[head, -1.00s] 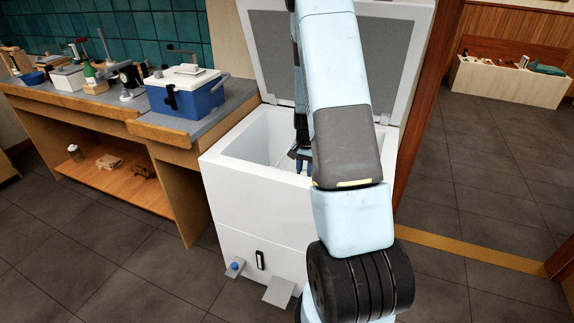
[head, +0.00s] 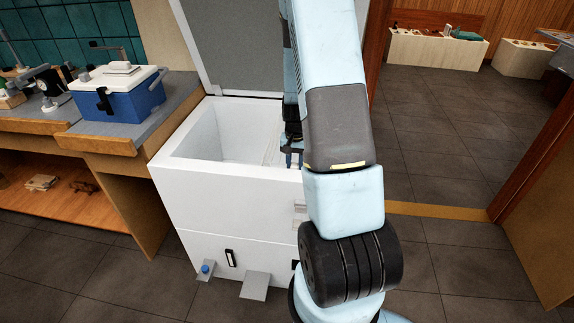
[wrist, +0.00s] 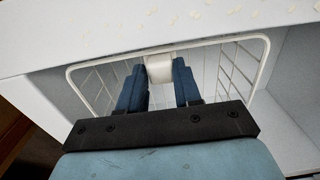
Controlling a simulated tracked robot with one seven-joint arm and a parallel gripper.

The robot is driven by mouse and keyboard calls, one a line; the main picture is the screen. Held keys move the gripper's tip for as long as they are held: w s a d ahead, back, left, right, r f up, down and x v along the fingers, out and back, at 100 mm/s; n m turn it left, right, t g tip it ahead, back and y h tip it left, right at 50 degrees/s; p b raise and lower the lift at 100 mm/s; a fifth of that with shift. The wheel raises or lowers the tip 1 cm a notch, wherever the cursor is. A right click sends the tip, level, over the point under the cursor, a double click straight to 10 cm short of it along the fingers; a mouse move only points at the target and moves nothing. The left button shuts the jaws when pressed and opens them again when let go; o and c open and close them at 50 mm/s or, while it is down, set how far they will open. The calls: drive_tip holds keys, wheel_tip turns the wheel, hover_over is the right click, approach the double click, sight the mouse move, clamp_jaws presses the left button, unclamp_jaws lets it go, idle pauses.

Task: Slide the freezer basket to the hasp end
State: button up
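The freezer (head: 225,205) is a white chest with its grey-lined lid (head: 245,50) raised. In the wrist view, the white wire freezer basket (wrist: 217,43) sits inside it, its rim and mesh sides spreading to both sides of my fingers. In the head view my gripper (head: 291,156) is down inside the freezer, and my arm hides the right end. A small pale fitting (head: 299,209) on the front is partly hidden; I cannot tell whether it is the hasp.
A workbench (head: 130,135) with a blue cooler (head: 120,97) stands close on the left. A grey pedal (head: 256,284) juts from the freezer's foot. A wooden door edge (head: 545,195) stands at right. Tiled floor beyond the doorway is open.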

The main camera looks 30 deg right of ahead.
drive_tip(key=o, duration=0.4)
drive_tip(key=shift+r, duration=0.1)
wheel_tip(320, 180, up, 14)
drive_tip(key=shift+f, duration=0.25)
idle(0.3)
idle(0.4)
drive_tip(key=s+a+r+n+t, duration=0.1)
drive_tip(key=s+a+r+n, duration=0.1)
drive_tip(key=s+a+r, duration=0.45)
drive_tip(key=s+a+r+n+t, duration=0.15)
drive_tip(key=a+r, duration=0.25)
drive_tip(key=r, duration=0.5)
drive_tip(key=s+a+r+n+t, duration=0.1)
drive_tip(key=s+a+r+n, duration=0.1)
drive_tip(key=s, duration=0.4)
drive_tip(key=s+a+r+n+t, duration=0.2)
drive_tip(key=s+a+r, duration=0.3)
drive_tip(key=s+r, duration=0.1)
drive_tip(key=shift+s, duration=0.7)
